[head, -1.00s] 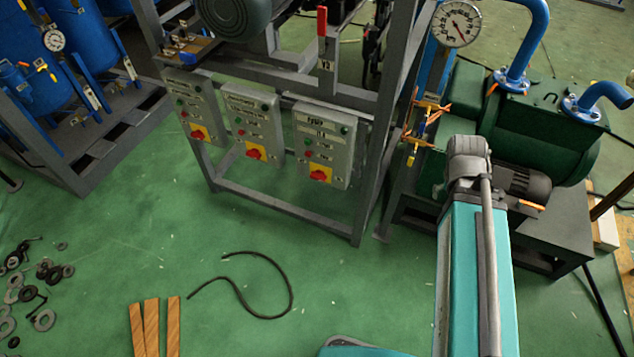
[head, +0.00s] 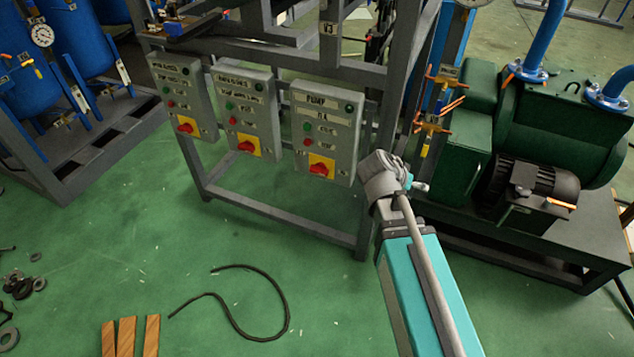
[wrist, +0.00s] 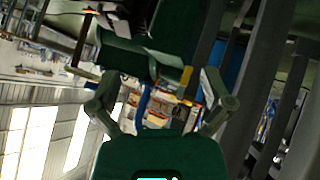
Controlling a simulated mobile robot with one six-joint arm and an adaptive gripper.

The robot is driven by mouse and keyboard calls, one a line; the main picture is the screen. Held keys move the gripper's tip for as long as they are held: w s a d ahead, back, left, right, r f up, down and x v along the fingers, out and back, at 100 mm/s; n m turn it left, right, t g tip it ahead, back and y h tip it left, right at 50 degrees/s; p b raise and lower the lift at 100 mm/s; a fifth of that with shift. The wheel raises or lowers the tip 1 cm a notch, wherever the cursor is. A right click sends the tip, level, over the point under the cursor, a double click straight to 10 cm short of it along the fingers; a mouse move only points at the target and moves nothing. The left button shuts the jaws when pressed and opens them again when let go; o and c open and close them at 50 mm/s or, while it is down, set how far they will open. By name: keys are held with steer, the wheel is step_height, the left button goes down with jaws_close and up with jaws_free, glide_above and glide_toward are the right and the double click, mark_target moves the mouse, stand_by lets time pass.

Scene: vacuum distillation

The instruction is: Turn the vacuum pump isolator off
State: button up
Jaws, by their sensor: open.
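Three grey control boxes hang on a steel frame. The right one (head: 327,110) has a label reading "PUMP" and carries a red rotary switch (head: 320,168) on a yellow plate. The switch handle lies roughly sideways, slightly tilted; its exact setting is too small to read. In the head view my arm's end is just right of and below this box, apart from it in the picture, and the fingers are not clearly visible. In the wrist view my gripper (wrist: 159,75) is open and empty, its two fingers spread. The pump box and switch cannot be made out there.
Two similar boxes, the middle one (head: 245,115) and the left one (head: 182,97), hang beside it. A green pump (head: 555,130) with blue pipes stands at right, with orange-handled valves (head: 430,122) nearby. A black hose (head: 275,290) and wooden strips (head: 125,335) lie on the open green floor.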

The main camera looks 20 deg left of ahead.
steer(key=a+f+t+b, duration=0.3)
steer(key=a+f+b, duration=0.1)
steer(key=a+b, duration=0.35)
steer(key=a+f+t+b, duration=0.35)
steer(key=a+b, duration=0.25)
steer(key=a, duration=0.2)
steer(key=n+t+y+b, duration=0.1)
steer(key=t+y+b, duration=0.35)
steer(key=b, duration=0.55)
glide_toward(317, 173)
steer(key=s, duration=0.2)
steer(key=shift+s+r+y, duration=0.15)
steer(key=shift+s+y, duration=0.1)
steer(key=shift+s, duration=0.05)
steer(key=w, duration=0.9)
steer(key=w+d, duration=0.1)
steer(key=w, duration=0.3)
steer(key=shift+w+d, duration=0.1)
steer(key=shift+w, duration=0.3)
steer(key=c, duration=0.8)
steer(key=shift+n, duration=0.3)
